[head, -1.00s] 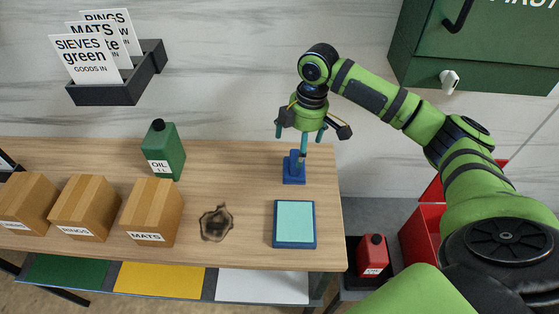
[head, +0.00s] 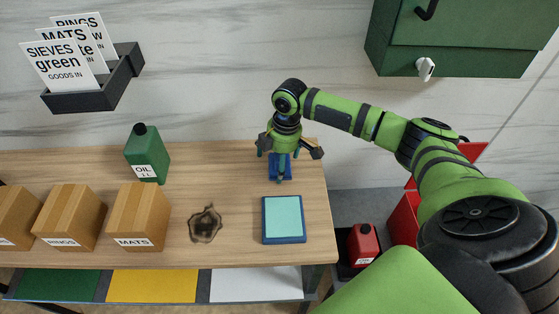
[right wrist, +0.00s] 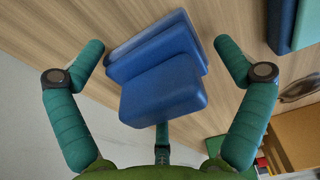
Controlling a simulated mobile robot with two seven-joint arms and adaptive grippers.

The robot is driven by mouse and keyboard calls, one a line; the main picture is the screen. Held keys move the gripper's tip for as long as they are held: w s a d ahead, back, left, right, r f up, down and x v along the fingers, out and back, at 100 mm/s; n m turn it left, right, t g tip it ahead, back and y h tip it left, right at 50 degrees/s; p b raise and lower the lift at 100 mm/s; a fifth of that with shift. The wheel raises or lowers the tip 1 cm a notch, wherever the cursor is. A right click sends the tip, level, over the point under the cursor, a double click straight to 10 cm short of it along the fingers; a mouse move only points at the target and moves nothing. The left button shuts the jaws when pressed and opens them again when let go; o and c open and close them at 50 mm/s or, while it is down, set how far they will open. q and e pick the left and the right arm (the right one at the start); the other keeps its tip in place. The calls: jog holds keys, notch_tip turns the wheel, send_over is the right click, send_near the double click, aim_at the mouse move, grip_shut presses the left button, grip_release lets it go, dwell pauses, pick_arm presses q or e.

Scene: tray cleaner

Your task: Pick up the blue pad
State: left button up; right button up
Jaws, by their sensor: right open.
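The blue pad (head: 273,166) stands on the wooden table near its back right part, mostly hidden behind my right gripper in the head view. In the right wrist view the blue pad (right wrist: 165,85) shows as a stepped blue block with a raised upper part. My right gripper (head: 280,167) points down over it. In the right wrist view the spread teal fingers (right wrist: 160,48) lie to either side of the pad, with gaps to it, and a third finger shows below. The gripper is open and holds nothing. My left gripper is not in view.
A blue tray with a light teal top (head: 266,238) lies in front of the pad. A dark stain (head: 205,223) marks the table (head: 230,180) to its left. A green oil can (head: 147,152) and cardboard boxes (head: 139,215) stand further left. A red can (head: 363,243) is beyond the right edge.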

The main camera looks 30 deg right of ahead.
jog(key=shift+s, duration=0.1)
jog(key=c, duration=1.3)
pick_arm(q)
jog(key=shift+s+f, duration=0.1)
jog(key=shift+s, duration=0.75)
